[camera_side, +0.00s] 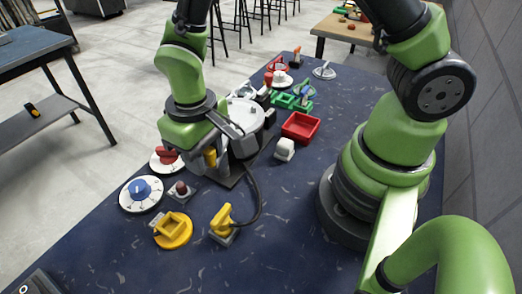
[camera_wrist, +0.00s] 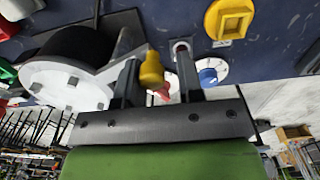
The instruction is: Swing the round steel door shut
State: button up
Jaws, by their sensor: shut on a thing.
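The round steel door, a pale grey disc, shows in the side view (camera_side: 243,112), partly hidden behind my arm and gripper. In the wrist view, a large pale round plate with bolts and a dark cylinder (camera_wrist: 65,85) lies to the left of the fingers. A yellow handle (camera_wrist: 152,70) sits between my two fingers; it also shows in the side view (camera_side: 209,157). My gripper (camera_wrist: 158,78) is shut on this handle, beside the steel door; it also shows in the side view (camera_side: 213,158). The door's hinge and exact angle are hard to make out.
A blue knob on a white dial (camera_side: 141,190), a red knob (camera_side: 167,158), a red button (camera_side: 181,189), a yellow square socket (camera_side: 173,230) and a yellow lever (camera_side: 222,220) stand in front. A red tray (camera_side: 300,127) and a white switch (camera_side: 284,149) lie right.

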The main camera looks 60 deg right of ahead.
jog(key=o, duration=0.4)
jog(key=shift+s, duration=0.15)
jog(key=shift+c, duration=0.2)
jog(key=shift+r, duration=4)
jog(key=shift+r, duration=0.1)
jog(key=s+d+r+m+t+y, duration=0.1)
jog(key=s+d+r+m+t, duration=0.1)
jog(key=r, duration=0.5)
jog(key=s+d+r+m+t+y, duration=0.1)
jog(key=s+d+r+m+t, duration=0.1)
jog(key=s+d+r+t, duration=0.3)
jog(key=s+d+r, duration=0.1)
jog(key=s+d, duration=0.1)
jog(key=s, duration=0.2)
jog(key=shift+s+r, duration=0.3)
jog(key=shift+r, duration=0.05)
